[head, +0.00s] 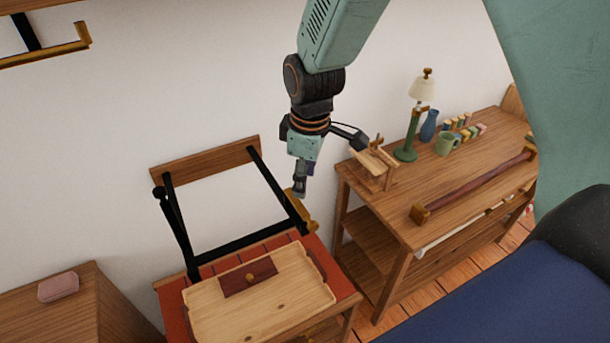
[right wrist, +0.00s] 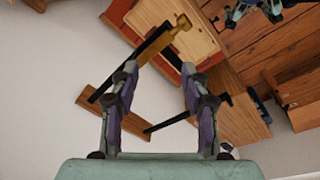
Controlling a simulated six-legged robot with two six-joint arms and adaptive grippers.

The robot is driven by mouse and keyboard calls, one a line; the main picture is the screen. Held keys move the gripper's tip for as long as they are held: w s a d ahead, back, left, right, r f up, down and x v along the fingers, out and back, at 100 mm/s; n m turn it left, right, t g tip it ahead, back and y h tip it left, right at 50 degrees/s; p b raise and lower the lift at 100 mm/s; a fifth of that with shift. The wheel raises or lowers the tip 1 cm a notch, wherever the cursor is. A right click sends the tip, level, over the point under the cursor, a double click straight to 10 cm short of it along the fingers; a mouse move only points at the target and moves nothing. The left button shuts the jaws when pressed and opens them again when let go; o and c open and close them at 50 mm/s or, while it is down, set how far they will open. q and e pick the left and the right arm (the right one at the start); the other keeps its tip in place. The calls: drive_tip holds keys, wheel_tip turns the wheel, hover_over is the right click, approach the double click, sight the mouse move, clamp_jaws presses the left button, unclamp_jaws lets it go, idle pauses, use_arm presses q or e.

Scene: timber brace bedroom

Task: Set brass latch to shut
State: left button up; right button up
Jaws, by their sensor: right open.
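A brass latch piece (head: 299,212) sits at the right side of a black folding brace (head: 240,242); whether it is set open or shut I cannot tell. My right gripper (head: 300,187) hangs from above with its tip just over the brass piece, which it partly hides. In the right wrist view, its two fingers (right wrist: 158,70) are apart with nothing held. The brass piece (right wrist: 165,38) shows beyond the fingertips, at the end of a dark bar that runs behind the left finger. I cannot tell whether a finger touches it.
A pale wooden panel (head: 213,312) with a dark red block (head: 247,278) lies on the red-topped stand below. The right table (head: 405,194) holds a lamp (head: 411,130), vase and mug. A cabinet (head: 40,318) stands left. Another brass-ended bracket (head: 50,56) is on the upper left wall.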

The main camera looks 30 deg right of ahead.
wheel_tip(320, 180, up, 12)
drive_tip(key=s, duration=0.1)
drive_tip(key=shift+s, duration=0.25)
drive_tip(key=shift+s, duration=0.15)
wheel_tip(320, 180, down, 12)
drive_tip(key=w, duration=0.2)
idle(0.7)
drive_tip(key=shift+r, duration=0.1)
